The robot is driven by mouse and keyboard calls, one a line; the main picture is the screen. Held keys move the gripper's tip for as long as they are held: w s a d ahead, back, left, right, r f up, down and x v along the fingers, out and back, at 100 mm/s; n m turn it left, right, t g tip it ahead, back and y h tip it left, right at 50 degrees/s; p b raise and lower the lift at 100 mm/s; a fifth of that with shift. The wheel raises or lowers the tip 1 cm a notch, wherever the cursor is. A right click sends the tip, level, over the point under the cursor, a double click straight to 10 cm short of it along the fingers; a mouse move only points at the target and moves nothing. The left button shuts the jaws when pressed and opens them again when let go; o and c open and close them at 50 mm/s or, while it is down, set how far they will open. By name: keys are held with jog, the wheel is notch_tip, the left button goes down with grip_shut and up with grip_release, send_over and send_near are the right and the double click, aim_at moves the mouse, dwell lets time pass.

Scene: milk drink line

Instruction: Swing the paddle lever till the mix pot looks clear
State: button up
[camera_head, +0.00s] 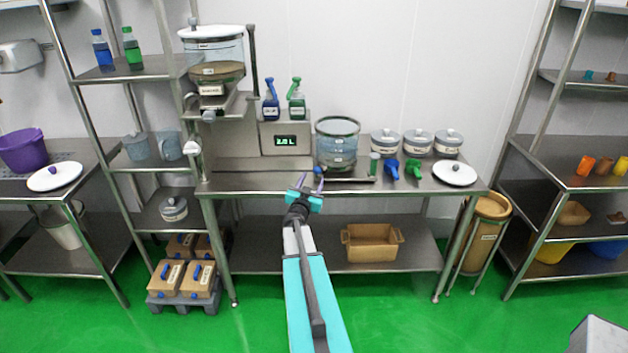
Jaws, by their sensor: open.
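A clear, round pot (337,135), likely the mix pot, stands on the steel bench right of the display box. Its lower part looks greyish and cloudy; its label is too small to read. A small blue knob (318,170) shows at the pot's lower left, just beyond my gripper; I cannot tell if it belongs to the paddle lever. My gripper (311,182) is open at the bench's front edge, in front of the pot, with nothing visible between its fingers. Whether it touches the knob is too small to tell.
A hopper (213,62) stands upper left. Blue (391,168) and green (414,168) scoops, lidded tubs (418,144) and a white lid (454,173) lie right. A brown bin (372,243) sits below.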

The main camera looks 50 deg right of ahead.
jog(key=shift+b+v, duration=0.65)
jog(key=shift+v, duration=2.3)
jog(key=shift+w, duration=0.1)
